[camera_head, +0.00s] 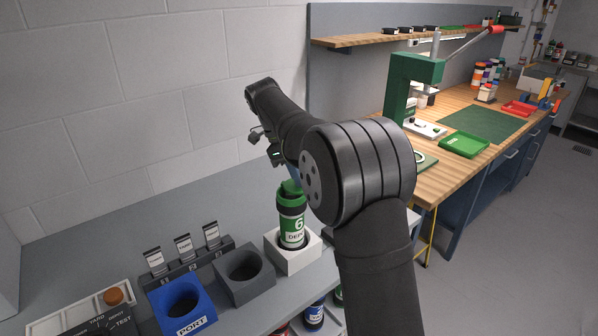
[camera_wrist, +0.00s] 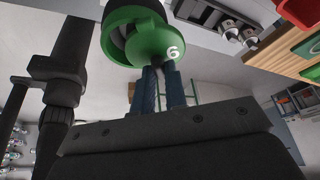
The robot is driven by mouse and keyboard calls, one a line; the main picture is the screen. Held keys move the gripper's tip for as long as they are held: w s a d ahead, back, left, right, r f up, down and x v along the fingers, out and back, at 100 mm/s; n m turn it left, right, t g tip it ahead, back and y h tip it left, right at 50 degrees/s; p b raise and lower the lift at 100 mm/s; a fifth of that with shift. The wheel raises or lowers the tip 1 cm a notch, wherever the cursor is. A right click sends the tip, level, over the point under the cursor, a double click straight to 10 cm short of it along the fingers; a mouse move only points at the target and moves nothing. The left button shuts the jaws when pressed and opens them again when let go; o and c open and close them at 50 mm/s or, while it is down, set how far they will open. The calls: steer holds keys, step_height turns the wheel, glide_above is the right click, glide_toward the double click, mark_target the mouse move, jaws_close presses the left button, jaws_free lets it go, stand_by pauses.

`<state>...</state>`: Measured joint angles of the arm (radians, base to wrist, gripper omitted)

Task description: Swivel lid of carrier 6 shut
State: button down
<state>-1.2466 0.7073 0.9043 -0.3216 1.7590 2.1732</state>
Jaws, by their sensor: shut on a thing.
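Carrier 6 (camera_head: 292,224) is a dark and green tube with a white "6" label. It stands upright in a white square holder (camera_head: 291,259) on the grey bench. Its green lid (camera_head: 290,188) is at the top; the wrist view shows the green lid (camera_wrist: 150,47) close up with a white "6" on it. My gripper (camera_wrist: 159,68) has its two blue fingers closed together on a small dark part at the lid's edge. In the head view my arm hides most of the gripper.
A dark grey socket (camera_head: 244,290) and a blue PORT socket (camera_head: 182,324) stand left of the holder. Small labelled tags (camera_head: 183,248) stand behind them. More carriers (camera_head: 314,316) sit below the bench edge. A wooden workbench (camera_head: 455,105) with a green press is at the right.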

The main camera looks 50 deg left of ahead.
steer(key=m, duration=0.2)
steer(key=s+m+g, duration=0.1)
steer(key=shift+s+d+m+h, duration=0.1)
steer(key=shift+d+m+h, duration=0.15)
steer(key=shift+m+h, duration=0.05)
steer(key=shift+s+m+g, duration=0.25)
steer(key=shift+m+g, duration=0.1)
steer(key=shift+m, duration=0.4)
steer(key=shift+s+m+g, duration=0.25)
steer(key=shift+m+g, duration=0.1)
steer(key=shift+m, duration=0.4)
steer(key=c, duration=1.4)
jaws_free()
steer(key=shift+c, duration=0.2)
